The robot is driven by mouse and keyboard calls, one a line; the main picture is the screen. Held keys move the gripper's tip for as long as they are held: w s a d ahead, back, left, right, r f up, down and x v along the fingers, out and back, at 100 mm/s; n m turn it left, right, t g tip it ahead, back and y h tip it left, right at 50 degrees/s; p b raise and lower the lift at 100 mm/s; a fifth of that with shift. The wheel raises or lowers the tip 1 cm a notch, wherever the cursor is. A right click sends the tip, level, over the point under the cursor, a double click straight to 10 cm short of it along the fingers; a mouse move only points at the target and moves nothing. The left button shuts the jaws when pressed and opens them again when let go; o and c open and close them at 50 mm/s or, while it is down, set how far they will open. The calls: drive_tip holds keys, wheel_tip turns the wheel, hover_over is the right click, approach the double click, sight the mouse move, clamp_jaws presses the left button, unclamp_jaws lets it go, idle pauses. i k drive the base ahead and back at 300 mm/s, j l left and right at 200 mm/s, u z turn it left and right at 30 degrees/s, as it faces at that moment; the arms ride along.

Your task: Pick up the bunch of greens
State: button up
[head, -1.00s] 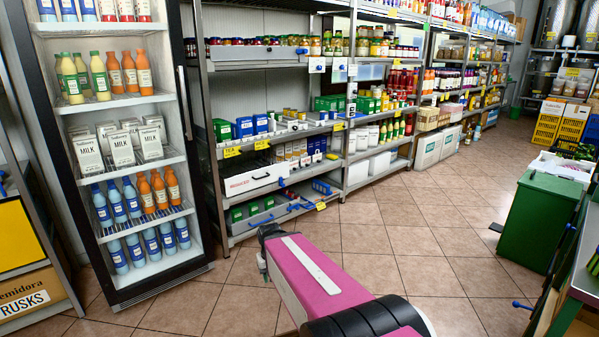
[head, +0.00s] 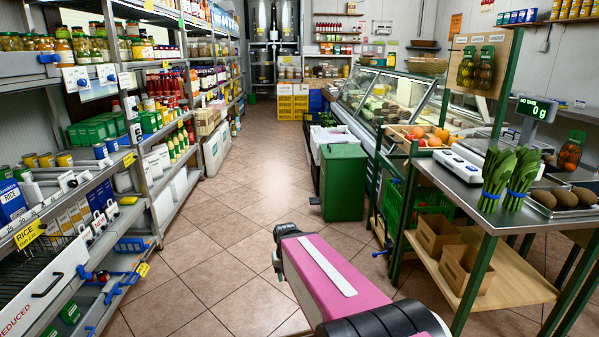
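Two bunches of greens stand side by side on the metal-topped table at the right of the head view. The left bunch (head: 494,178) and the right bunch (head: 521,177) are both upright, long-leaved and tied with blue bands. I cannot tell which of them the task means. Nothing of mine touches either one. My pink arm link reaches up from the bottom middle of the view, over the floor and left of the table. My gripper does not show.
The table (head: 452,157) also holds a white scale (head: 458,163) and a tray of brown produce (head: 563,199). Wooden crates (head: 470,272) sit on its lower shelf. A green bin (head: 343,182) stands beyond. Stocked shelves line the left. The tiled aisle (head: 235,200) between is clear.

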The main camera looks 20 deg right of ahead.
sight(527, 167)
drive_tip(key=i+j+z, duration=0.15)
drive_tip(key=z, duration=0.35)
drive_tip(key=i+j+z, duration=0.25)
drive_tip(key=z, duration=0.25)
drive_tip(key=i+j+z, duration=0.25)
drive_tip(key=z, duration=0.25)
drive_tip(key=j+z, duration=0.5)
drive_tip(key=i, duration=0.05)
